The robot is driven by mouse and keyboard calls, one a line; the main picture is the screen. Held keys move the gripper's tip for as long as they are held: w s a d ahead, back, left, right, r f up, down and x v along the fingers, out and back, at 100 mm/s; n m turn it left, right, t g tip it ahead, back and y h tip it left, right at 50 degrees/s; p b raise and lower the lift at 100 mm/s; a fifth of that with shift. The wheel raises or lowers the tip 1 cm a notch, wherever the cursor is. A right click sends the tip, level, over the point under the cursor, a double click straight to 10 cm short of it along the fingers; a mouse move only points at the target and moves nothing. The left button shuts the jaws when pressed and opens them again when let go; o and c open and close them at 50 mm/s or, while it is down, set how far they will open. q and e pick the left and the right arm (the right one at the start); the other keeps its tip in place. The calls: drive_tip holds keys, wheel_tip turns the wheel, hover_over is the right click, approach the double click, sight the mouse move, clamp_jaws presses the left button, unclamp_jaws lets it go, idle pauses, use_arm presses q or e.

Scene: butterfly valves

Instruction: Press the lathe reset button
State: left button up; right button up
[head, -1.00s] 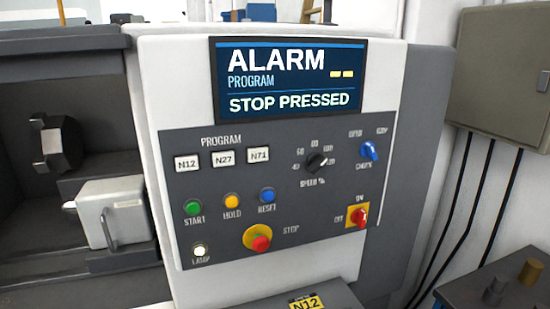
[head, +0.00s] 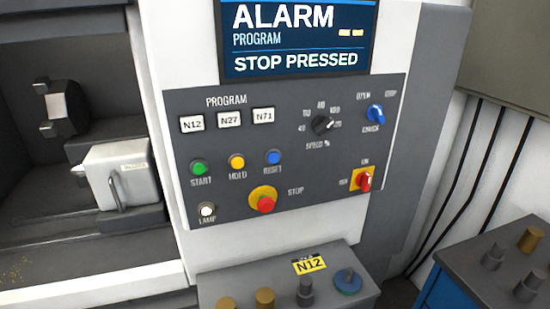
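The lathe's grey control panel (head: 290,185) faces me in the head view. The blue reset button (head: 273,157) sits in a row with the yellow hold button (head: 237,161) and the green start button (head: 199,167). Below it is the red stop button (head: 266,204) on a yellow round base, labelled STOP. The screen (head: 298,38) above reads ALARM, PROGRAM and STOP PRESSED. Neither of my grippers shows in the view, and nothing covers the panel.
The white lamp button (head: 207,209), speed knob (head: 323,124), blue chuck knob (head: 376,114) and red switch (head: 364,181) share the panel. A grey tool tray (head: 225,285) marked N12 stands below. The chuck (head: 62,105) is at left, a blue cart (head: 455,292) at lower right.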

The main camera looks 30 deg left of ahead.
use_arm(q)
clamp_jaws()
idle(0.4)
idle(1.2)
